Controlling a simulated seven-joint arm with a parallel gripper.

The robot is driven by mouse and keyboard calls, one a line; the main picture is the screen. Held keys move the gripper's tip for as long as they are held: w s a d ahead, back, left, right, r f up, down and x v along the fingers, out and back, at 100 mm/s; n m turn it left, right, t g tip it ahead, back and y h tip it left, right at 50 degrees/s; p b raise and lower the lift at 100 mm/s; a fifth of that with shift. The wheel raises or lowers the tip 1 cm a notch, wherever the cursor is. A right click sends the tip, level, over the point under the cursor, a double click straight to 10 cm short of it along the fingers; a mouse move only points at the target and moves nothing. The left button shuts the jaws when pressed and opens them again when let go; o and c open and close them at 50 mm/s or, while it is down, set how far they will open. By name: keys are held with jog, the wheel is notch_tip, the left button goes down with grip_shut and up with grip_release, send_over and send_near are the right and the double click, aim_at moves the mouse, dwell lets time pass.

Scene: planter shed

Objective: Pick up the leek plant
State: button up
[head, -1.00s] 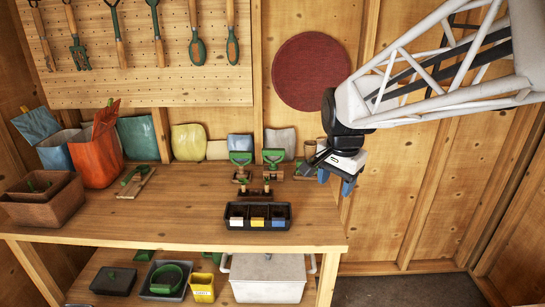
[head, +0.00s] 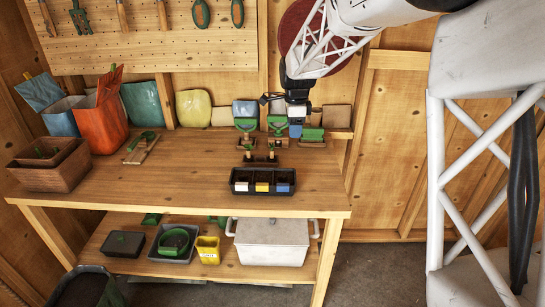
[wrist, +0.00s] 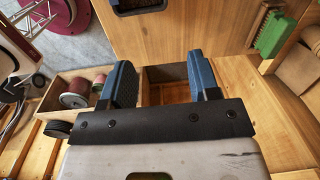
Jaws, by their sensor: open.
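My gripper (head: 296,128) hangs over the back right of the wooden bench (head: 190,180). In the wrist view my gripper (wrist: 158,75) is open, its two blue fingers apart with nothing between them; a wooden box (wrist: 165,75) lies below. I cannot make out the leek plant for certain. Small upright green and brown items (head: 260,158) stand just behind a black three-part tray (head: 262,194), too small to name. Two green-handled items (head: 245,124) (head: 277,125) stand farther back, left of my gripper.
The tray bears white, yellow and blue labels. A green brush (wrist: 273,33) lies right of my gripper in the wrist view, with reels (wrist: 75,92) to the left. Brown boxes (head: 50,185) and an orange bag (head: 100,128) fill the bench's left. The bench's middle is clear.

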aim_at(272, 157)
jog(key=w+a+f+m, duration=0.1)
jog(key=w+a+f, duration=0.1)
jog(key=w+f, duration=0.1)
jog(key=w+a+f+m, duration=0.2)
jog(key=w+a+f, duration=0.1)
jog(key=w+f, duration=0.1)
jog(key=w+a+f+m, duration=0.2)
jog(key=w+f, duration=0.1)
jog(key=w, duration=0.2)
jog(key=shift+a+f+g, duration=0.3)
jog(key=shift+f, duration=0.1)
jog(key=shift+f, duration=1.3)
jog(key=shift+s, duration=0.1)
jog(key=shift+f, duration=2.6)
jog(key=c, duration=0.8)
